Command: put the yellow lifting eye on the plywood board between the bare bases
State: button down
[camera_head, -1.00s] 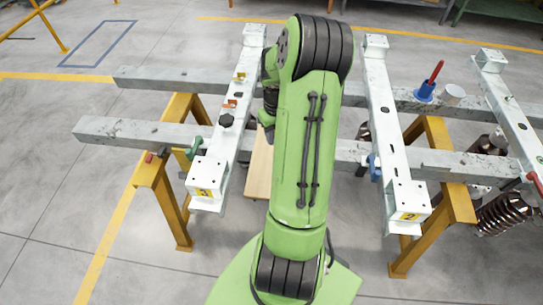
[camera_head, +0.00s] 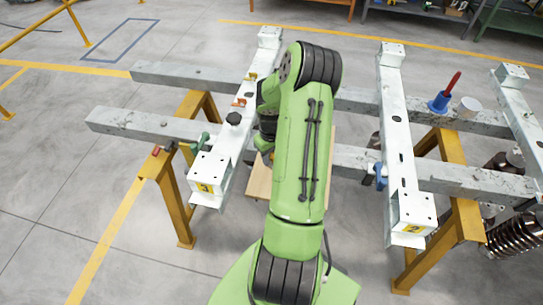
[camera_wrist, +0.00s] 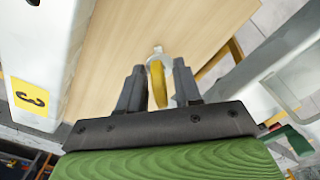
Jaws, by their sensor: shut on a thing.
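The yellow lifting eye (camera_wrist: 158,84) is upright between the two fingers of my gripper (camera_wrist: 157,88) in the wrist view. My gripper is shut on it, and a pale metal end shows beyond the yellow ring. The plywood board (camera_wrist: 125,35) lies behind and below the eye in the wrist view; I cannot tell whether the eye touches it. In the head view a strip of the board (camera_head: 259,182) shows between the left white base (camera_head: 216,163) and my arm. The right white base (camera_head: 396,130) is on the arm's other side. My arm hides most of the board.
Grey beams (camera_head: 150,124) on yellow trestles (camera_head: 178,205) carry the bases. The left base has a black knob (camera_head: 233,118) and a green clamp (camera_head: 200,143). A blue clamp (camera_head: 380,176) sits by the right base.

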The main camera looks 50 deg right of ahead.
jog(key=shift+f, duration=0.1)
jog(key=c, duration=0.8)
grip_release()
